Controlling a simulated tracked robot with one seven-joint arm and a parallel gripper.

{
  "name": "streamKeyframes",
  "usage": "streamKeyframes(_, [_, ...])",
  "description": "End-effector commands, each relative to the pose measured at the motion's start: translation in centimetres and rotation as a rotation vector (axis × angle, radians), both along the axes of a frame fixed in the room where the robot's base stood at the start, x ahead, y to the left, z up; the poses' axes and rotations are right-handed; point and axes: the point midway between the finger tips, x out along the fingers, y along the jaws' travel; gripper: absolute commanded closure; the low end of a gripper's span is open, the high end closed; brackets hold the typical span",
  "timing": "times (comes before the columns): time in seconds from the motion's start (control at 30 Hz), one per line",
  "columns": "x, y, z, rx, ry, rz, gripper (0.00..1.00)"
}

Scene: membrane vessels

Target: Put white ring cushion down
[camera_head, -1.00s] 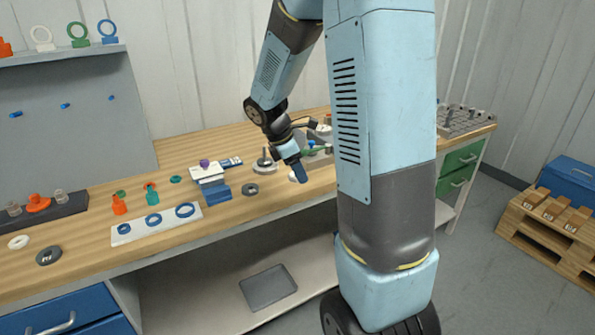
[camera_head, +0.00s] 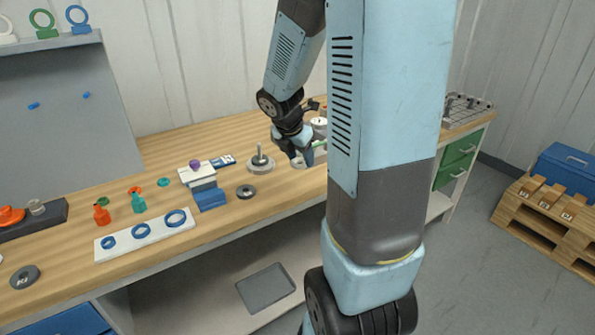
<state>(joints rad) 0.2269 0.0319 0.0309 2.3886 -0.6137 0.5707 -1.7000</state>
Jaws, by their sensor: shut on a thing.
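My gripper (camera_head: 303,158) is low over the wooden workbench (camera_head: 225,150), right of the middle, with its fingers pointing down. It is shut on a small white piece (camera_head: 298,164), which looks like the white ring cushion. The fingers cover part of it, so its ring shape does not show clearly. The piece is at or just above the bench top; I cannot tell whether it touches.
A grey post on a round base (camera_head: 261,160) and a dark ring (camera_head: 246,191) are left of my gripper.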

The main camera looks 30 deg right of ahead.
Motion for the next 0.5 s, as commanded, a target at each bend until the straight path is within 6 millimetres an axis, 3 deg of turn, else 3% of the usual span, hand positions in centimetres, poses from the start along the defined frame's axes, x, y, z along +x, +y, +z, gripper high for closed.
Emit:
streamKeyframes(0.23, [3.6,-2.0,-1.9,0.0,0.002,-0.005,0.76])
streamKeyframes(0.5, [6.1,-3.3,-5.4,0.001,0.003,-0.004,0.76])
